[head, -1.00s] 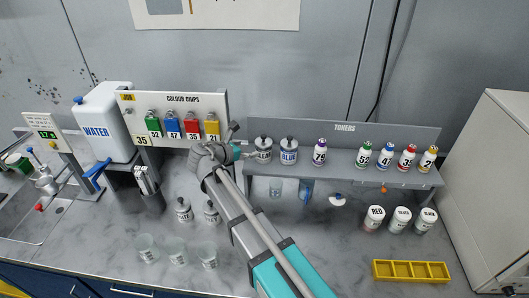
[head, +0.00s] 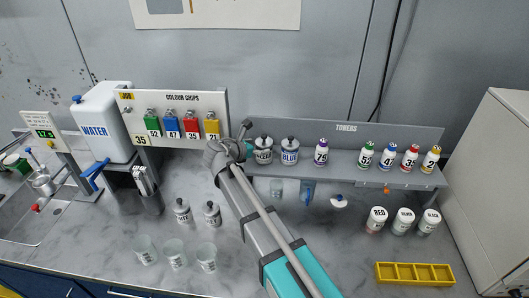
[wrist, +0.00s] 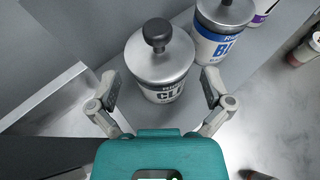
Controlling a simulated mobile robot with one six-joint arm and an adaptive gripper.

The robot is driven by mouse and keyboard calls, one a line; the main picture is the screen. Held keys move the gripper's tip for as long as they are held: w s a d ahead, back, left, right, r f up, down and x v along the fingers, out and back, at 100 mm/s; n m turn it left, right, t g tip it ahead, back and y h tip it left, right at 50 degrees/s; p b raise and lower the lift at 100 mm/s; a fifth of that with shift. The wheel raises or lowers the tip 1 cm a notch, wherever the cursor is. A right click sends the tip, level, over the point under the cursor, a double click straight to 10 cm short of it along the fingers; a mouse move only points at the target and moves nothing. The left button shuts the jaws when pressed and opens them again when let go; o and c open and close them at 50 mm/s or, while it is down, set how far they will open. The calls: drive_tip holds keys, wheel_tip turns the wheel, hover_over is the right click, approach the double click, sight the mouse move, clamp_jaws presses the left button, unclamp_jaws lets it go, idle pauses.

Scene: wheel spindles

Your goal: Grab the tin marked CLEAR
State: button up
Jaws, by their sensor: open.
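The tin marked CLEAR (head: 264,152) stands upright at the left end of the grey toner shelf. It is a white and metal tin with a black knob on its lid. In the wrist view the tin (wrist: 161,62) sits ahead of my gripper (wrist: 162,90), roughly centred, with its label partly readable. My gripper is open, with one finger on each side of the tin's lower front. I cannot tell whether either finger touches it. In the head view my gripper (head: 243,150) is just left of the tin.
A tin with a blue label (head: 289,151) stands close to the right of the CLEAR tin, near my right finger. A purple-marked bottle (head: 321,153) is farther right on the shelf (head: 345,175).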

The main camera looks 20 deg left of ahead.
sight(263, 139)
drive_tip(key=shift+b+x, duration=0.45)
drive_tip(key=shift+x, duration=1.1)
drive_tip(key=c, duration=1)
drive_tip(key=shift+c, duration=0.2)
drive_tip(key=shift+r, duration=0.1)
wheel_tip(263, 139, up, 3)
drive_tip(key=p, duration=0.2)
drive_tip(key=shift+p, duration=0.4)
drive_tip(key=s+d+r+p, duration=0.7)
drive_tip(key=s+r+p, duration=0.2)
drive_tip(key=s, duration=0.3)
drive_tip(key=shift+r+p, duration=0.4)
drive_tip(key=shift+p, duration=0.25)
